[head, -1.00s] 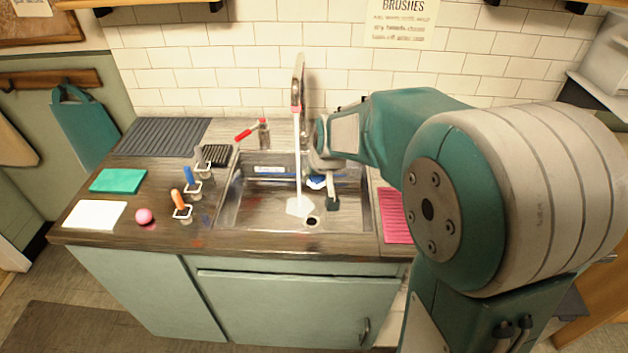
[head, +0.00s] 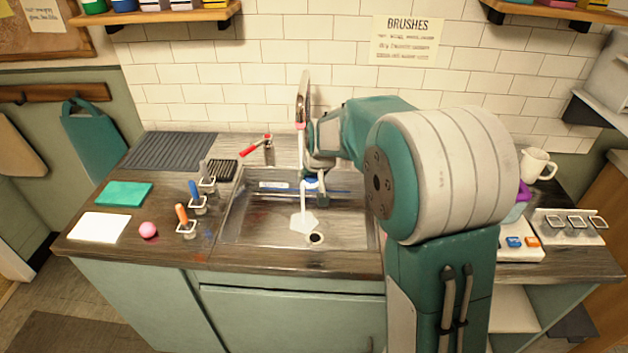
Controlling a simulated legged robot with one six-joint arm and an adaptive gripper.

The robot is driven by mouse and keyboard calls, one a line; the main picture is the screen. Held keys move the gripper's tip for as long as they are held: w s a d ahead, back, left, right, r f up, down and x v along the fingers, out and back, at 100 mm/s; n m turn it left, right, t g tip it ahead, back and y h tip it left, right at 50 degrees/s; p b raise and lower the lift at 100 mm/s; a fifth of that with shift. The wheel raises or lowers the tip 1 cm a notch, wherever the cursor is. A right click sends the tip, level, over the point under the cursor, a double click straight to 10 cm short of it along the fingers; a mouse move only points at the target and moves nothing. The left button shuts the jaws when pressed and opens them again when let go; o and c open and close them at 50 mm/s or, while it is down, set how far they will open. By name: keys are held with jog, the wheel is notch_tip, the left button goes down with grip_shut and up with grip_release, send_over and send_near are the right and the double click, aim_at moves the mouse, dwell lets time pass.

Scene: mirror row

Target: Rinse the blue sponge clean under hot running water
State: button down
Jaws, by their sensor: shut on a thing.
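The blue sponge (head: 312,184) shows as a small blue patch above the sink, at my gripper (head: 317,188). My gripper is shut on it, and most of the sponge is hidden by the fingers. The metal sink (head: 262,222) is set in the dark wooden counter. A stream of water (head: 302,195) runs from the faucet (head: 303,98) down into the basin, close to the left of the gripper. I cannot tell whether the sponge touches the stream. A lever with a red handle (head: 255,147) stands behind the sink, left of the faucet.
Left of the sink are brushes in holders (head: 186,222), a pink ball (head: 148,230), a white cloth (head: 100,227), a green cloth (head: 124,194) and a dark ribbed mat (head: 170,151). Right of my arm are a white mug (head: 537,164) and a tray with empty holders (head: 568,228).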

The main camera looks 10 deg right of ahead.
jog(key=w+f, duration=0.1)
jog(key=w, duration=0.5)
jog(key=shift+a, duration=0.3)
jog(key=shift+w+d+f, duration=0.1)
dwell(0.4)
jog(key=shift+d, duration=0.55)
jog(key=shift+a, duration=0.1)
jog(key=shift+a, duration=0.55)
jog(key=shift+d, duration=0.15)
jog(key=shift+d, duration=0.5)
jog(key=shift+a, duration=0.15)
